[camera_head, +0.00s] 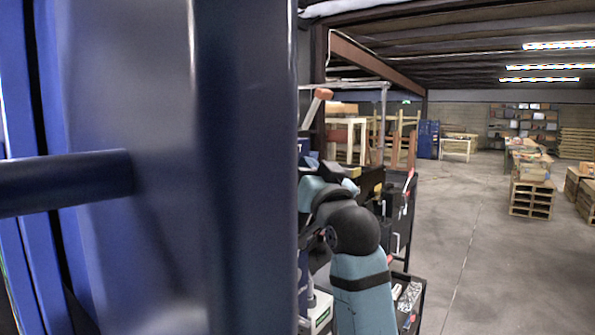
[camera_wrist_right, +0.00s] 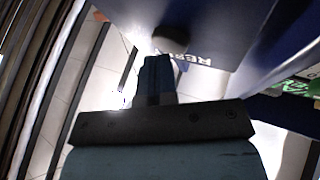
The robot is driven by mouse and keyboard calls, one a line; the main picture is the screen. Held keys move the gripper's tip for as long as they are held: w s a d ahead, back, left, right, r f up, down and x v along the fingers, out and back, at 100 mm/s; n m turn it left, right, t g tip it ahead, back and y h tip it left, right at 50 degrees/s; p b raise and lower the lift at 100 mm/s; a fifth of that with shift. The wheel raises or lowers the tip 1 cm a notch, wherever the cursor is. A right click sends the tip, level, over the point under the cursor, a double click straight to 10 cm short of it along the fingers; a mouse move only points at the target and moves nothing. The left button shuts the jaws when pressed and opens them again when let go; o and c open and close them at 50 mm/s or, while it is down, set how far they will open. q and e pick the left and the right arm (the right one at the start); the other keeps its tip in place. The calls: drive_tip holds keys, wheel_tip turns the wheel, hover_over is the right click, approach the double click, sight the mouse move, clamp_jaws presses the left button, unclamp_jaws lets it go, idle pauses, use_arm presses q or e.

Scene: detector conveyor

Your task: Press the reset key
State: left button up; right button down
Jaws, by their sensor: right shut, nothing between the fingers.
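In the right wrist view, the reset key (camera_wrist_right: 170,40) is a round dark knob with a pale lower face, on a blue panel. Part of an upside-down label (camera_wrist_right: 195,60) shows beside it. My right gripper (camera_wrist_right: 158,60) is shut and empty, its blue fingertips just below the key in the picture. I cannot tell whether they touch it. In the head view my right arm shows in teal and black at the middle, and its fingertips are hidden. The key cannot be made out there. My left gripper is not in view.
A large blue panel (camera_head: 245,170) fills the left half of the head view, very close, with a dark blue bar (camera_head: 70,180) across it. A black cart (camera_head: 408,290) stands beside my right arm. Open grey floor (camera_head: 475,240) lies right, with wooden pallets (camera_head: 531,199) further back.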

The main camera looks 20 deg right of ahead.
drive_tip(key=shift+s, duration=0.1)
drive_tip(key=shift+s+d, duration=0.45)
drive_tip(key=shift+s, duration=0.2)
drive_tip(key=shift+s+p, duration=0.1)
drive_tip(key=shift+p, duration=0.25)
drive_tip(key=shift+s+d+p, duration=0.15)
drive_tip(key=shift+s+d, duration=0.25)
drive_tip(key=shift+s, duration=0.3)
drive_tip(key=shift+s+d+p, duration=0.2)
drive_tip(key=shift+s+d, duration=0.25)
drive_tip(key=shift+s, duration=0.25)
drive_tip(key=shift+s+d+p, duration=0.15)
drive_tip(key=shift+s+d, duration=0.25)
drive_tip(key=shift+s, duration=0.3)
